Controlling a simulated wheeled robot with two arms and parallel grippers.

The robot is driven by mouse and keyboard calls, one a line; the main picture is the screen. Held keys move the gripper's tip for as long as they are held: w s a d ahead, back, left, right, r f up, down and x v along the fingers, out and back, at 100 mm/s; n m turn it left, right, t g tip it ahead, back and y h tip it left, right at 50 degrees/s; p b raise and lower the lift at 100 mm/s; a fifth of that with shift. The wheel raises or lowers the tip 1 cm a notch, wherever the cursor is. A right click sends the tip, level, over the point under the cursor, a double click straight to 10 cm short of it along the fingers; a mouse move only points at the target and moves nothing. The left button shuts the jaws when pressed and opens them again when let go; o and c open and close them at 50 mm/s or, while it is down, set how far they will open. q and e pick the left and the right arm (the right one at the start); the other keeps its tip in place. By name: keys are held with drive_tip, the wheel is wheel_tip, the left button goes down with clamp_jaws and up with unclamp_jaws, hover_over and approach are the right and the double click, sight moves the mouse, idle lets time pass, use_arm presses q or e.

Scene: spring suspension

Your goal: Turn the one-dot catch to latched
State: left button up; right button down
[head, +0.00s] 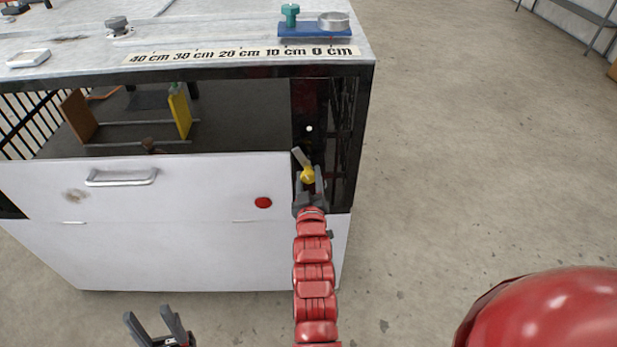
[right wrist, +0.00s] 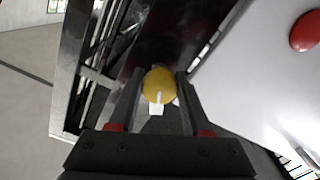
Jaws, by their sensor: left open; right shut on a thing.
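The catch has a yellow knob (head: 307,175) and a pale bar (head: 299,157). It sits on the dark post at the right of the white front panel (head: 210,185). The bar slants up and to the left, near the panel's top right corner. A single white dot (head: 309,129) shows on the post above it. My right gripper (head: 308,190) is shut on the yellow knob. In the right wrist view the knob (right wrist: 159,84) sits between the two fingers, with a pale mark on its face. My left gripper (head: 157,322) is open and empty, low in front of the cabinet.
The panel carries a metal handle (head: 121,177) and a red disc (head: 263,202). A yellow plate (head: 180,110) and a brown plate (head: 79,115) stand inside the open bay. A blue tray (head: 314,30) lies on the top. The floor to the right is clear.

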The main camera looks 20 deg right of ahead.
drive_tip(key=n+b, duration=0.1)
drive_tip(key=n, duration=0.5)
drive_tip(key=shift+n, duration=0.3)
drive_tip(key=n, duration=0.2)
drive_tip(key=shift+n, duration=0.4)
drive_tip(key=shift+r+n+p, duration=0.1)
drive_tip(key=shift+n+p, duration=0.25)
drive_tip(key=shift+n, duration=1.35)
drive_tip(key=shift+c, duration=1.7)
unclamp_jaws()
